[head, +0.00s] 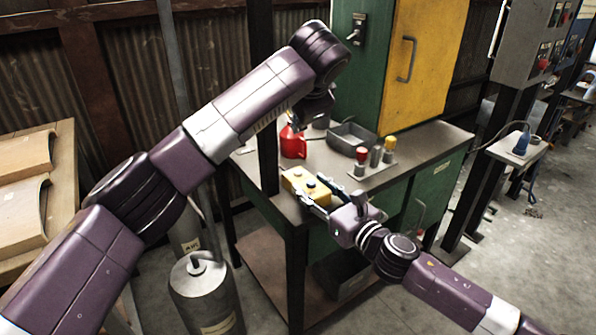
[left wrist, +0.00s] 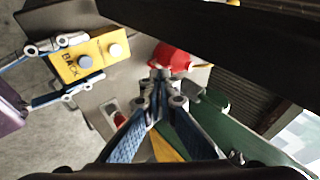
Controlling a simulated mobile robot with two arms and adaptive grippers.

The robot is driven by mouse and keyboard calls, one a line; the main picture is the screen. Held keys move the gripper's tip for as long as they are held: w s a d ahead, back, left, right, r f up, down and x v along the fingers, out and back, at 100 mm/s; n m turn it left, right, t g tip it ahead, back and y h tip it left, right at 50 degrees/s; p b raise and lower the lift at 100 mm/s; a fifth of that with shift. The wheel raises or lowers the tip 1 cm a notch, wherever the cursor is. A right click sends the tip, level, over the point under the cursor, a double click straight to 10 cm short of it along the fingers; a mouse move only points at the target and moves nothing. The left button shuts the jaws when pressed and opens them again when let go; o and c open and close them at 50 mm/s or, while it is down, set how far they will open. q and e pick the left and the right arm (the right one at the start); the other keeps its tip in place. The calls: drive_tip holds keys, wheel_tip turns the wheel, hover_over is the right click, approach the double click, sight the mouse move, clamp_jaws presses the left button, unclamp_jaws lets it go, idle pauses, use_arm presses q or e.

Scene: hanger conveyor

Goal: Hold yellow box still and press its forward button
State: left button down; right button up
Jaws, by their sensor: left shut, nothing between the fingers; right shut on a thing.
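The yellow box (head: 296,186) is at the near left edge of the workbench. The left wrist view also shows the yellow box (left wrist: 73,74), with a grey-blue button (left wrist: 84,62) beside lettering like "BACK" and a pale button (left wrist: 115,50) further right, whose label I cannot read. My right gripper (head: 322,193) is shut on the box, one finger along each side. My left gripper (left wrist: 162,80) is shut and empty, its fingertips apart from the box and to its right in the left wrist view. In the head view its fingers are mostly hidden below the wrist.
A red jug (head: 292,143), a grey tray (head: 352,137) and small red- and yellow-topped containers stand on the workbench (head: 425,148). A dark upright post (head: 266,130) rises near the box. A green and yellow cabinet (head: 425,60) stands behind. A metal canister (head: 205,292) is on the floor.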

sight(299, 172)
use_arm(q)
drive_tip(key=n, duration=0.5)
drive_tip(key=shift+w+d+f+t, duration=0.1)
drive_tip(key=shift+w+f+t, duration=0.1)
drive_tip(key=shift+t, duration=0.2)
drive_tip(key=shift+f, duration=0.15)
drive_tip(key=shift+f, duration=4.25)
drive_tip(key=shift+s+f, duration=0.1)
drive_tip(key=shift+f, duration=0.05)
drive_tip(key=shift+f, duration=0.25)
